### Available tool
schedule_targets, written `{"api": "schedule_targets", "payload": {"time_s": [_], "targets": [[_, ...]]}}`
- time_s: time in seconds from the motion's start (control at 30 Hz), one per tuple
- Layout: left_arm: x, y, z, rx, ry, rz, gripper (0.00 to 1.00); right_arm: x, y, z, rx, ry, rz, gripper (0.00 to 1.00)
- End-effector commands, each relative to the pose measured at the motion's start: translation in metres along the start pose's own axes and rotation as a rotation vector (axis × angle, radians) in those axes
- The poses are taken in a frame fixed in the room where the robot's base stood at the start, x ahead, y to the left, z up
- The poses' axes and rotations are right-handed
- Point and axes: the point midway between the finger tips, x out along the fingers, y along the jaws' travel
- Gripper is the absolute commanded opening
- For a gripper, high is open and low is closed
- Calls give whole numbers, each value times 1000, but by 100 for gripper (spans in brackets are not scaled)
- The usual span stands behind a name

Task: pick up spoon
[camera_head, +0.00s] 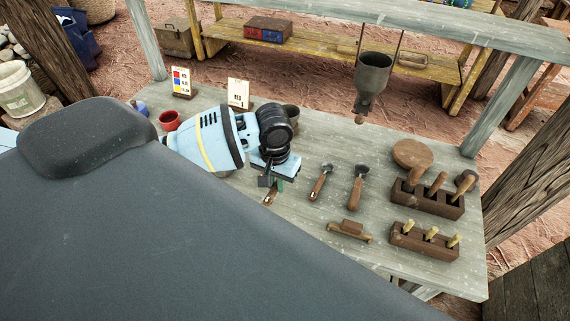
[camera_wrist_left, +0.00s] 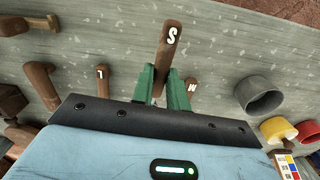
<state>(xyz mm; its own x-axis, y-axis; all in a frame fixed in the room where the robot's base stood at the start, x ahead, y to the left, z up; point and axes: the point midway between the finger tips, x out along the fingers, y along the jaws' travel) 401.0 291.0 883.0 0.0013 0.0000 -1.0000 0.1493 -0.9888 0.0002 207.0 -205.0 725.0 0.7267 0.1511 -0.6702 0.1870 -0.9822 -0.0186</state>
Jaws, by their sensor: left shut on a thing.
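A brown-handled spoon marked S (camera_wrist_left: 168,48) stands between the green fingers of my left gripper (camera_wrist_left: 161,88) in the left wrist view, and they are shut on it. In the head view, my left gripper (camera_head: 276,184) is low over the table, with the end of this spoon's handle (camera_head: 270,196) showing below it. The spoon's head is hidden by the gripper. Handles marked L (camera_wrist_left: 102,82) and M (camera_wrist_left: 190,88) lie on either side of it in the left wrist view. My right gripper is not in view.
Two more spoons (camera_head: 321,182) (camera_head: 358,187) lie to the right on the grey table (camera_head: 330,150). Wooden racks with tools (camera_head: 428,200) (camera_head: 424,242) stand farther right. A metal funnel (camera_head: 374,72) hangs behind.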

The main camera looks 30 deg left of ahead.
Motion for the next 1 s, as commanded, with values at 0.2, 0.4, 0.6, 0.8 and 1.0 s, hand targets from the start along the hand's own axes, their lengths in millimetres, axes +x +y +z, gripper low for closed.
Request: {"api": "schedule_targets", "payload": {"time_s": [0.2,0.4,0.6,0.8,1.0], "targets": [[-5,-3,42,2,1,0,0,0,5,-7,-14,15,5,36],[-5,-4,60,0,-2,-1,0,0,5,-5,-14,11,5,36],[-6,-4,64,0,-1,0,0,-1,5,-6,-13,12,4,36],[-14,3,59,9,4,8,0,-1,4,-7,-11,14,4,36],[-47,30,45,54,8,32,0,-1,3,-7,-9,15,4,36]]}}
